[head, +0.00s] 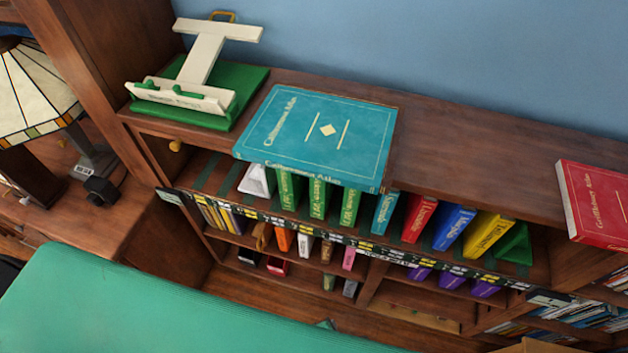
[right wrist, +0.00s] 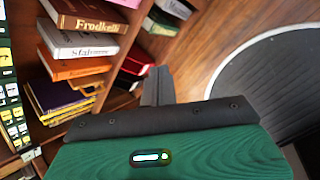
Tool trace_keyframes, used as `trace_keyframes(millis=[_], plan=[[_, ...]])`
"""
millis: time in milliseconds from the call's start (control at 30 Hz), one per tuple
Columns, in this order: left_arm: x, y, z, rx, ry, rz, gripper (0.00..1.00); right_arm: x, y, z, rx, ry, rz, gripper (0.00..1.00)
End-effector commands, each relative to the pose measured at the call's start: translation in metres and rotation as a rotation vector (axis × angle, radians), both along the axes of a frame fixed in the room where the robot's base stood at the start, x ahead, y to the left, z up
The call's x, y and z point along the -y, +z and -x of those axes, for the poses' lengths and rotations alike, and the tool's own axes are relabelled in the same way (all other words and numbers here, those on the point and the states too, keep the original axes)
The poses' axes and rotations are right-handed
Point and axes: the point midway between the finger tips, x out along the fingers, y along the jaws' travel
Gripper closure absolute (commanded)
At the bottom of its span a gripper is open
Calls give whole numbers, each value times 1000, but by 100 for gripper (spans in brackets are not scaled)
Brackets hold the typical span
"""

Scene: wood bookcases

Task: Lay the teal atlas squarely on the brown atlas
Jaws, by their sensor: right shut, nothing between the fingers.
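The teal atlas (head: 325,130) lies flat, cover up, on the top board of the bookcase in the head view. Its spine faces the front edge and seems to reach out over it. I cannot make out the brown atlas clearly. A thin brown strip (head: 387,179) shows at the teal atlas's lower right corner; I cannot tell whether it is the brown atlas beneath or the shelf wood. My right gripper (right wrist: 157,86) is shut and empty, low by the lower shelves in the right wrist view, away from the teal atlas. My left gripper is not in view.
A white-and-green book stand (head: 202,98) stands left of the teal atlas. A red atlas (head: 597,205) lies at the far right of the top board (head: 480,160), with clear wood between. Several upright books fill the shelf below. A lamp (head: 38,92) stands at left.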

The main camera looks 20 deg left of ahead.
Motion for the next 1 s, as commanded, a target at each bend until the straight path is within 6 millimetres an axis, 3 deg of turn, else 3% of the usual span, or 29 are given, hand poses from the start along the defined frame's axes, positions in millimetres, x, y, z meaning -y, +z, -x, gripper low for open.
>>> trace_keyframes(millis=[33, 67, 100, 167, 200, 300, 433, 500, 600, 767, 1000], plan=[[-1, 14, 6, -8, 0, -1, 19, -33, 63, -14, 118, 128, 78, 100], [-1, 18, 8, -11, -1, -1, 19, -48, 96, -19, 189, 197, 137, 100], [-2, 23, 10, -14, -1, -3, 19, -68, 141, -25, 285, 275, 215, 100], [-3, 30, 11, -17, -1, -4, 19, -92, 209, -28, 423, 360, 331, 100], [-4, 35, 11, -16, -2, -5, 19, -103, 253, -27, 509, 396, 404, 100], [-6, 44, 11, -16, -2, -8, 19, -118, 350, -18, 680, 428, 567, 100], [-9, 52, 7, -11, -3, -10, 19, -120, 438, -2, 815, 406, 713, 100], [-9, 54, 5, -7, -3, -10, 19, -117, 466, 5, 851, 388, 763, 100], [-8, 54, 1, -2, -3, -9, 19, -114, 486, 9, 876, 372, 802, 100], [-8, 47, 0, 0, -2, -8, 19, -113, 488, -4, 883, 365, 813, 100], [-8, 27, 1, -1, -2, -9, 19, -113, 486, -53, 883, 365, 810, 100]])
